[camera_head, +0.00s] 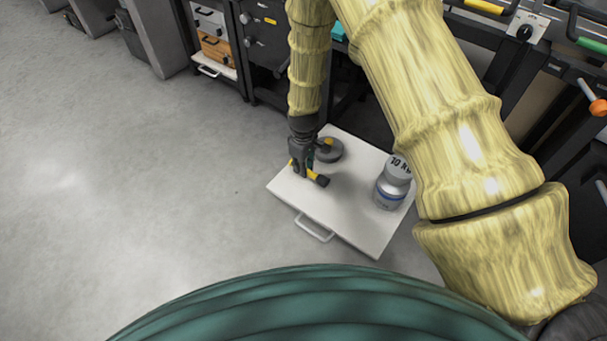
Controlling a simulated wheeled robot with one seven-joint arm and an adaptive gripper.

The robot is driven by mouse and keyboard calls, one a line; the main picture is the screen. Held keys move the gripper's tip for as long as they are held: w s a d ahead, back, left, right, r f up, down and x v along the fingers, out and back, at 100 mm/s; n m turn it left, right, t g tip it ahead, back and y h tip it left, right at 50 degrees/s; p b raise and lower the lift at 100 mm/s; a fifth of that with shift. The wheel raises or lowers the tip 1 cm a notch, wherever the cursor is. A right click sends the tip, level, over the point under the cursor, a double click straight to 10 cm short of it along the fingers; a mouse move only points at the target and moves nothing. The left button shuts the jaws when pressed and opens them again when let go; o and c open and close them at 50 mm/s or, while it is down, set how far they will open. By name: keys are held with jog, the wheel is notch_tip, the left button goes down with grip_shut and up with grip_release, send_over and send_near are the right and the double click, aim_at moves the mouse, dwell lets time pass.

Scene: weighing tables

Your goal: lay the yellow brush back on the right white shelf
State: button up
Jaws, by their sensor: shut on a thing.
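My gripper (302,172) is over the left part of the right white shelf (340,215), pointing down. It is shut on the yellow brush (312,174), which has a yellow handle and a dark end at the lower right. The fingers hide part of the handle. The brush is low over the shelf, and I cannot tell whether it touches the surface. The shelf is pulled out and has a white handle (314,229) at its front.
A dark round object (330,151) with a yellow part sits behind my gripper. A silver weight marked 10 (391,187) stands at the shelf's right side. The shelf's front middle is bare. Another white shelf (213,64) is further left, below drawers. The floor at left is clear.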

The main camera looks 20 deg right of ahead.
jog(key=shift+f+b, duration=1.25)
jog(key=shift+f, duration=0.55)
jog(key=shift+r, duration=0.1)
jog(key=o, duration=0.8)
notch_tip(320, 180, up, 12)
jog(key=p, duration=0.6)
jog(key=shift+p, duration=0.3)
